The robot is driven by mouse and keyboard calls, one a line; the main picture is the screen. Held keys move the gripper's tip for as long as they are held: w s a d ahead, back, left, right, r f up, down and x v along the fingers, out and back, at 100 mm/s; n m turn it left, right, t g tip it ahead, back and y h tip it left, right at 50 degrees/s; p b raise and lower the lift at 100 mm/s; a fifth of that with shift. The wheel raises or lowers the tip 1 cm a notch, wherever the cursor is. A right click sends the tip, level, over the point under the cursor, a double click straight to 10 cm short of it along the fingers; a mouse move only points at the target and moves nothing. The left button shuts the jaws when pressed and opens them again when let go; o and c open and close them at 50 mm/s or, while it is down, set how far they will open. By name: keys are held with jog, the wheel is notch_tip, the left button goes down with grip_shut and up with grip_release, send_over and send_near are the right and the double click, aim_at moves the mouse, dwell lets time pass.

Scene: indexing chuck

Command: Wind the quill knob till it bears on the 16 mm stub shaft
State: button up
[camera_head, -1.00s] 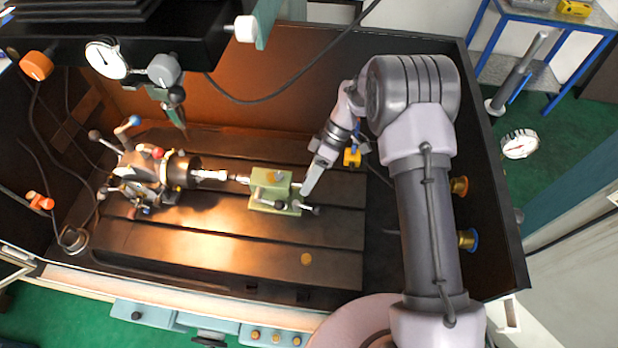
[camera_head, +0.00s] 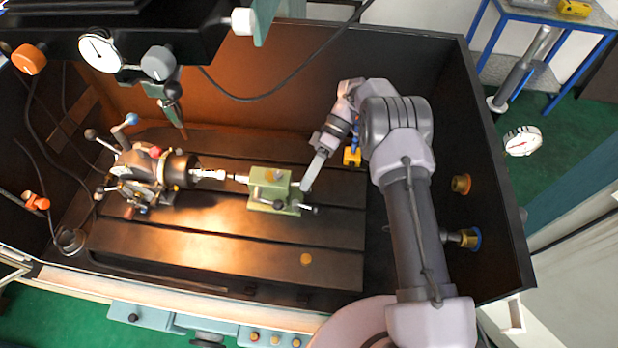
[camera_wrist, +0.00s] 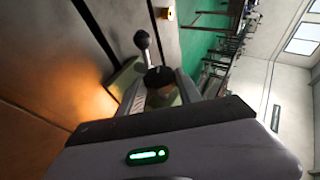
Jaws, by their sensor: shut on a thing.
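The green tailstock (camera_head: 270,189) stands on the slotted table, with the quill knob at its right end. My gripper (camera_head: 306,185) reaches down to that end from the upper right and is shut on the quill knob. In the wrist view the dark knob (camera_wrist: 158,77) sits between my two fingers (camera_wrist: 160,90); its far side is hidden. The bright 16 mm stub shaft (camera_head: 208,174) lies level between the chuck (camera_head: 180,170) and the tailstock. The quill tip (camera_head: 241,179) points at the shaft's right end; I cannot tell whether they touch.
A ball-ended lever (camera_wrist: 142,40) stands close beside my fingers in the wrist view. The indexing head (camera_head: 137,175) with its handles is on the left. A dark wall (camera_head: 490,180) bounds the enclosure on the right. The table's front is mostly clear.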

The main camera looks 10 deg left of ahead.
jog(key=o, duration=1.4)
jog(key=shift+c, duration=0.2)
jog(key=v, duration=0.7)
jog(key=shift+w, duration=0.2)
jog(key=shift+d+r, duration=0.1)
jog(key=shift+r, duration=0.05)
